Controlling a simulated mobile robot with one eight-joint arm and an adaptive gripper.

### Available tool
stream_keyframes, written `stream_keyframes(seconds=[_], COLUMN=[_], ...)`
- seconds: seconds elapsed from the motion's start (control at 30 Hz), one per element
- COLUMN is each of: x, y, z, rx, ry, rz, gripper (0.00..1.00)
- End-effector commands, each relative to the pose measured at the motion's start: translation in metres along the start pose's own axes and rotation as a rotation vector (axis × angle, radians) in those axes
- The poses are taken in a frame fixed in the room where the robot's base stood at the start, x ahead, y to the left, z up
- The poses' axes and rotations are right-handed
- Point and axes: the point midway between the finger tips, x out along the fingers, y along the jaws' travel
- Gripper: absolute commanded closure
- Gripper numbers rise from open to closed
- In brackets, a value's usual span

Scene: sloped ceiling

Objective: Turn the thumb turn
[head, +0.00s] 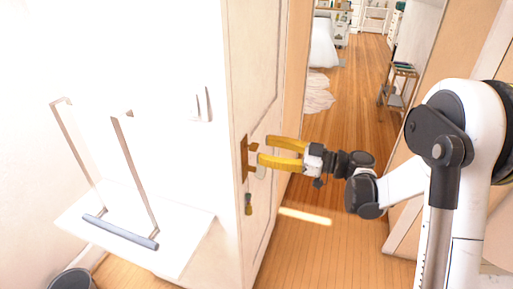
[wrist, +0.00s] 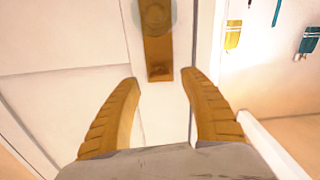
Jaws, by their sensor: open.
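In the head view, a brass plate (head: 245,160) is on the door near its edge. My gripper (head: 265,149), with yellow fingers, reaches the door from the right beside the plate. In the wrist view, the brass plate (wrist: 158,45) stands upright on the pale door, with a round brass part (wrist: 154,13) at its upper end, cut by the picture's top. I cannot tell for certain whether this is the thumb turn. My gripper (wrist: 160,78) is open and empty, its fingertips either side of the plate's lower end. Touching is not clear.
The door (head: 262,75) stands beside an opening onto a wooden floor (head: 345,95). A small brass piece (head: 248,205) is below the plate. A white shelf (head: 150,225) with a dark bar is at left.

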Motion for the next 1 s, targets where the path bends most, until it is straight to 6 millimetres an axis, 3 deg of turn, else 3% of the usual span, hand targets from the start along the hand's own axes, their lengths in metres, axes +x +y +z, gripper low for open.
stream_keyframes(seconds=[0.2, 0.4, 0.83, 0.93, 1.0], x=[-0.051, -0.078, -0.083, -0.079, -0.076], y=[0.001, 0.001, 0.001, 0.011, 0.026], z=[0.0, 0.0, -0.002, -0.023, -0.053], rx=[0.0, 0.0, -0.004, -0.036, -0.083], ry=[0.0, 0.0, 0.004, 0.035, 0.08], rz=[0.004, 0.002, 0.006, 0.063, 0.157], gripper=[0.48, 0.48, 0.48, 0.48, 0.48])
